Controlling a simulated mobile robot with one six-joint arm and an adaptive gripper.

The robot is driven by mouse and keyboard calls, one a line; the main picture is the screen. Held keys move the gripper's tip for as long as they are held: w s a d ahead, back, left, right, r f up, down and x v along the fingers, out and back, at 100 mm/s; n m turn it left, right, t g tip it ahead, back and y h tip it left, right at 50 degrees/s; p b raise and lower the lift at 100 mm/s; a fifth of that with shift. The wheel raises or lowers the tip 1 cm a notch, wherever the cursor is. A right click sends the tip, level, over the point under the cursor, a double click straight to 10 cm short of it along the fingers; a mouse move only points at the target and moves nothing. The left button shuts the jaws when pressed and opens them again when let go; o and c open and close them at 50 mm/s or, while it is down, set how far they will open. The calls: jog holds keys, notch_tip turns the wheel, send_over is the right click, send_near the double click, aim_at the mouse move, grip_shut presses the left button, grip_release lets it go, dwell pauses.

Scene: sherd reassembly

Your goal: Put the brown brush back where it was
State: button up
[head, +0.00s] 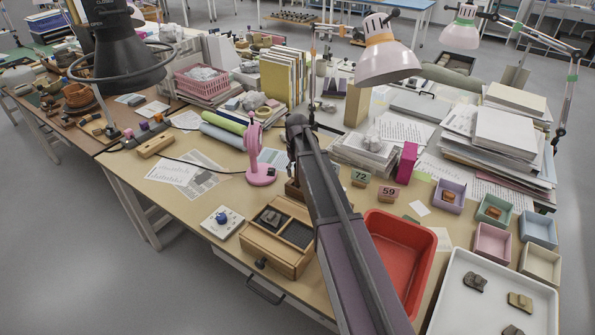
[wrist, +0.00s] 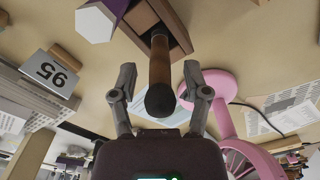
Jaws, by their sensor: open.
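The brown brush shows in the wrist view as a brown handle (wrist: 160,62) with a dark rounded end. My gripper (wrist: 158,78) is open, with one finger on each side of the handle and a visible gap on both sides.
A pink stand (wrist: 222,112) is close to my right finger in the wrist view; it also shows in the head view (head: 260,172).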

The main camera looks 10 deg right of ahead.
jog(key=shift+r, duration=0.1)
notch_tip(320, 180, up, 12)
jog(key=p, duration=1.2)
dwell(0.9)
jog(key=s+m, duration=0.2)
jog(key=s, duration=2.4)
jog(key=shift+s, duration=0.2)
jog(key=shift+d, duration=0.15)
jog(key=shift+c, duration=0.3)
